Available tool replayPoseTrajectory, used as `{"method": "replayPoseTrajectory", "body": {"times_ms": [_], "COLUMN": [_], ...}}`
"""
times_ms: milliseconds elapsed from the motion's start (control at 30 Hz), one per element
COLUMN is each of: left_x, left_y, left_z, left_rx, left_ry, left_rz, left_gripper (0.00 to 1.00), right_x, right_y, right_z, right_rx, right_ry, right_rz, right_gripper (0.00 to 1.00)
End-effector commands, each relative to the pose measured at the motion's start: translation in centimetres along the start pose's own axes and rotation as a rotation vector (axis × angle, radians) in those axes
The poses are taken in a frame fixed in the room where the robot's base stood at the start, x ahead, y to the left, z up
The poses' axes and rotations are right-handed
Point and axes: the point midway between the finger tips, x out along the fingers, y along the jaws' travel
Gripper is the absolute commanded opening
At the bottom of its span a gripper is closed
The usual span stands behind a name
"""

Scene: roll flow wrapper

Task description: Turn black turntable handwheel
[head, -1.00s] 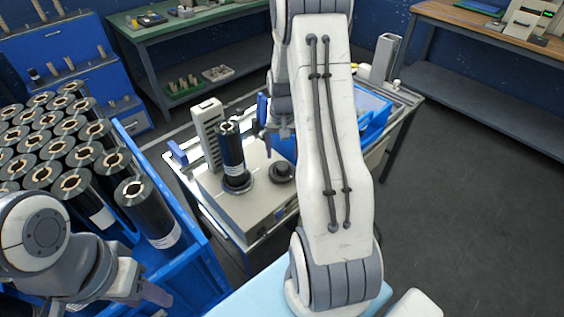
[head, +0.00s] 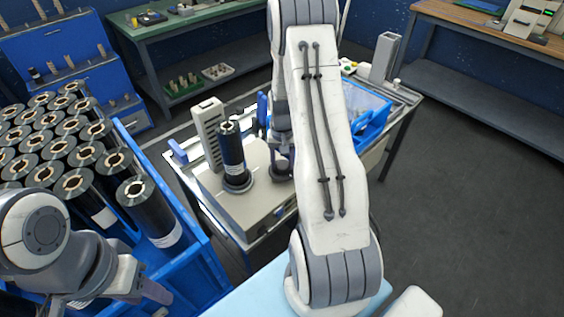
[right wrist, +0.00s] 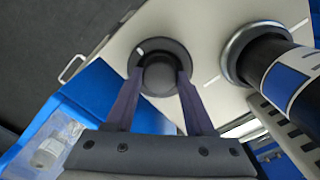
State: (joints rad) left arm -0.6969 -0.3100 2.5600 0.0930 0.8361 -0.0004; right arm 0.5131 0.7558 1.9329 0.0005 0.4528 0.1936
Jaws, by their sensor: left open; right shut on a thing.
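The black handwheel (right wrist: 158,50) is a round knob with a white mark near its rim, on top of the pale machine box. In the head view the handwheel (head: 281,172) is partly hidden by my right gripper (head: 284,160). In the right wrist view my right gripper (right wrist: 160,84) has its two fingers closed on either side of the knob. A black film roll (head: 232,150) stands upright on the turntable (head: 238,184) just left of the handwheel. My left gripper (head: 150,292) is at the lower left, away from the machine, by the blue crate.
A blue crate (head: 190,225) of several black rolls stands at the left. A blue bin (head: 378,128) sits on the machine table, right of my right arm; it also shows in the right wrist view (right wrist: 92,100). A grey column (head: 385,57) stands at the table's back right.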

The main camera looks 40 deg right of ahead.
Motion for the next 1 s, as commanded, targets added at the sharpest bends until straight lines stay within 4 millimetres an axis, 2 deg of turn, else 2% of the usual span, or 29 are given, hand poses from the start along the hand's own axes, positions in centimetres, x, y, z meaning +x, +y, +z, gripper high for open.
{"method": "replayPoseTrajectory", "body": {"times_ms": [367, 1000], "left_x": [-0.11, -0.43], "left_y": [0.01, 0.03], "left_z": [0.0, -0.02], "left_rx": [0.0, 0.0], "left_ry": [0.0, 0.0], "left_rz": [0.0, 0.0], "left_gripper": [0.5, 0.5], "right_x": [-0.08, -0.14], "right_y": [0.01, 0.01], "right_z": [-0.02, -0.09], "right_rx": [0.102, 0.643], "right_ry": [0.0, 0.002], "right_rz": [0.0, -0.001], "right_gripper": [0.0, 0.0]}}
